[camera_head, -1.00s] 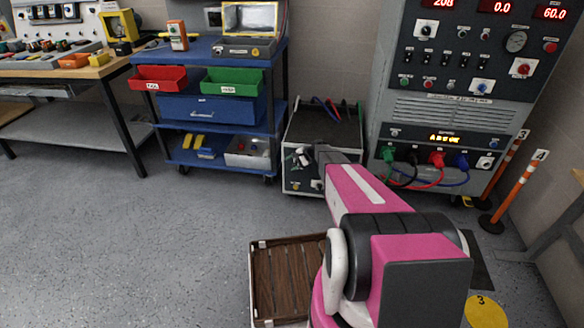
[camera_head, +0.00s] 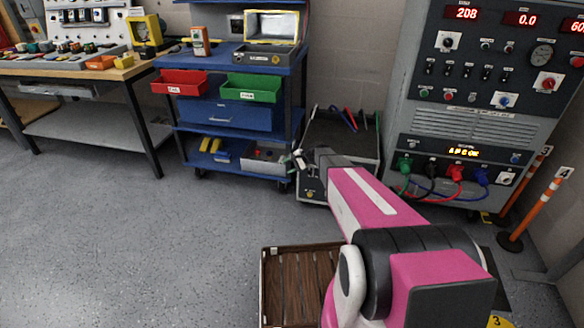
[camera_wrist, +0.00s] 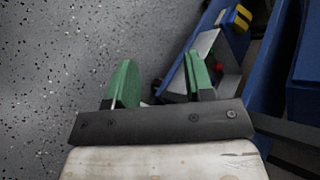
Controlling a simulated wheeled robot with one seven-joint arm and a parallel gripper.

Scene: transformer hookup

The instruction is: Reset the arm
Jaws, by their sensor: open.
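My gripper (camera_wrist: 158,84) shows in the wrist view with its two green fingers apart and nothing between them. The grey floor lies behind the fingers on the left, and the blue cart's lower shelf is at the upper right. In the head view my pink and black arm reaches forward from the lower right, and my gripper (camera_head: 299,160) is small at its far end. It is in front of the grey box on the floor and near the cart's right side. Its fingers are too small to make out there.
The blue cart (camera_head: 225,117) carries a red bin (camera_head: 180,83) and a green bin (camera_head: 250,89). The grey box (camera_head: 345,140) stands beside the control cabinet (camera_head: 480,105) with its plugged cables. A slatted wooden crate (camera_head: 264,285) lies near my arm. Open floor is at left.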

